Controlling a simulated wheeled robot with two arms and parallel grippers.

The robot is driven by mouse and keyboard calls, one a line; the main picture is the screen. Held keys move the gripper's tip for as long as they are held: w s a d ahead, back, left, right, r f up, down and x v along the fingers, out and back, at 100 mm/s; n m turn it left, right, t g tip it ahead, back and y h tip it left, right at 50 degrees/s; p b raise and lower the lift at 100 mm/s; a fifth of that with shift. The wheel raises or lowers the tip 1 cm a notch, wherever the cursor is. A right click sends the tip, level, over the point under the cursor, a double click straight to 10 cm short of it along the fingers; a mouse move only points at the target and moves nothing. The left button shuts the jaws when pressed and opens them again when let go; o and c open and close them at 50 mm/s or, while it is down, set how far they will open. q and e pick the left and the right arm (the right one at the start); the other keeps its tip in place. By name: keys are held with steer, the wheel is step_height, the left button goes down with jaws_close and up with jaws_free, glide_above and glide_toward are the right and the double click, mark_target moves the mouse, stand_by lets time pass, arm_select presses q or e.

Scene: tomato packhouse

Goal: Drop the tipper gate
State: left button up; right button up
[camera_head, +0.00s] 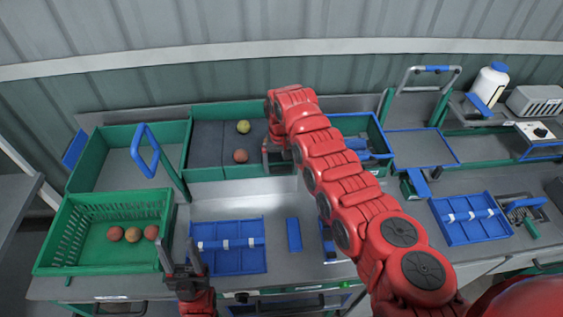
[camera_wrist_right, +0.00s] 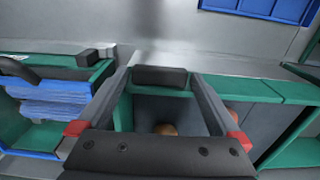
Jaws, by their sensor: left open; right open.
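The green-walled, grey-lined bin (camera_head: 207,145) at the back holds a yellow-green tomato (camera_head: 243,127) and a reddish one (camera_head: 240,156). My right gripper (camera_head: 275,157) is at this bin's right end. In the right wrist view its open fingers (camera_wrist_right: 163,68) lie either side of a black block (camera_wrist_right: 160,77) at a green edge, seemingly the gate's grip. I cannot tell whether they touch it. The gate panel itself is not clearly visible. My left gripper (camera_head: 180,250) is open and empty at the front, right of the slotted crate.
A green slotted crate (camera_head: 75,245) with three tomatoes stands at front left. A blue-handled green frame (camera_head: 145,150) rises behind it. Blue trays (camera_head: 228,245) (camera_head: 470,218) lie on the bench. Blue sheets (camera_wrist_right: 60,100) lie in a neighbouring bin.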

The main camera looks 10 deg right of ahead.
steer(key=shift+f, duration=0.1)
steer(key=c, duration=1.1)
